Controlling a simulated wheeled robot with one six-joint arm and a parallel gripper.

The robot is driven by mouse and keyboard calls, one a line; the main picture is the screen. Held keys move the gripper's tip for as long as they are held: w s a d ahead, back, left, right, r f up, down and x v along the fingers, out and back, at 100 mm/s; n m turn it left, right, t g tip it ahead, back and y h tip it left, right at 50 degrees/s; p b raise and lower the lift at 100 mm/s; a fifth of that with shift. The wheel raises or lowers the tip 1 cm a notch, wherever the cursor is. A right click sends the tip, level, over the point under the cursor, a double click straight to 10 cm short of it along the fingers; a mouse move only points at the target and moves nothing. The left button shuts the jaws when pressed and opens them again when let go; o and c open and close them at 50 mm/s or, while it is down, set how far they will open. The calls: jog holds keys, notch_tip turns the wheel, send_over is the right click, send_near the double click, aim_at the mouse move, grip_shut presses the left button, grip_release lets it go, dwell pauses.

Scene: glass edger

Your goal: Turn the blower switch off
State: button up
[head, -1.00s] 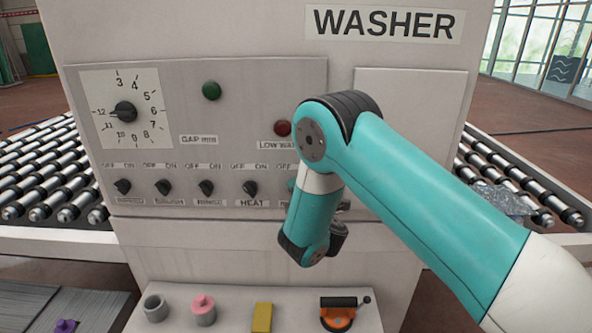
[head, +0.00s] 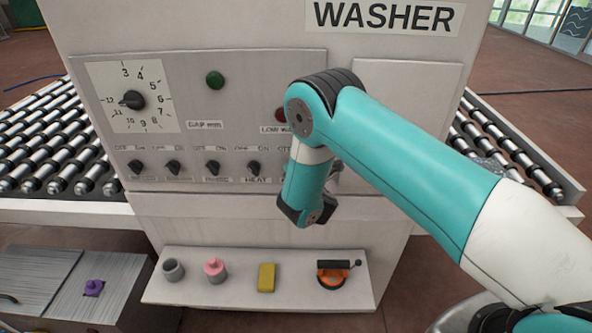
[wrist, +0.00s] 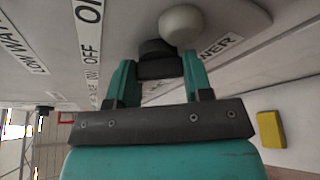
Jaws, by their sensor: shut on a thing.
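In the wrist view, my gripper (wrist: 158,64) is shut on a dark round switch knob (wrist: 156,48) at the panel face, one teal finger on each side. This is likely the blower switch, the last in the row; its name label is not readable. OFF and ON labels show on the panel to the left of the fingers. The knob's pointer direction cannot be made out. In the head view, my teal arm covers this switch and my fingers.
A pale ball (wrist: 181,27) shows close beyond the knob. The heat switch (head: 253,168) and similar switches stand in a row to the left. Below, a shelf (head: 200,296) bears a grey cup, a pink knob, a yellow block (head: 266,277) and an orange-black tool (head: 334,274).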

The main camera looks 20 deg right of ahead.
dwell(0.3)
jog(key=o, duration=0.9)
jog(key=shift+b+v, duration=6)
jog(key=shift+b, duration=0.75)
